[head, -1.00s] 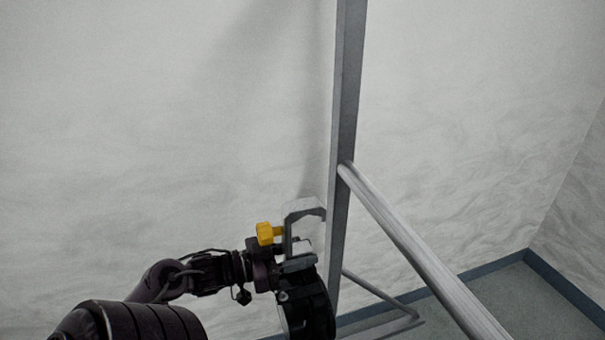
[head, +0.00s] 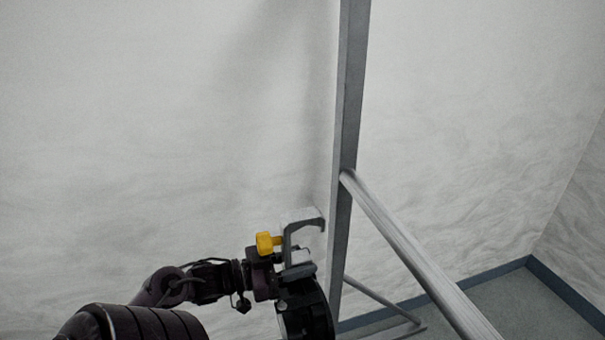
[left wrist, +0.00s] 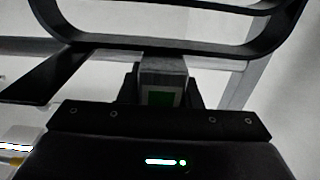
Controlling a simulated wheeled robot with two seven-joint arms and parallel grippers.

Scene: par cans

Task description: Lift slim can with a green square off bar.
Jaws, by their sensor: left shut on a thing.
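The slim can (head: 305,312) is black and hangs at the bottom of the head view, partly cut off by the frame edge. My left gripper (head: 280,278) is shut on the can's grey grip block. My right gripper is out of view.
A grey upright post (head: 347,110) stands just right of the hook and carries the bar's far end. A thin lower foot (head: 385,300) of the stand is near the floor. Pale walls stand behind, with open space left of the post.

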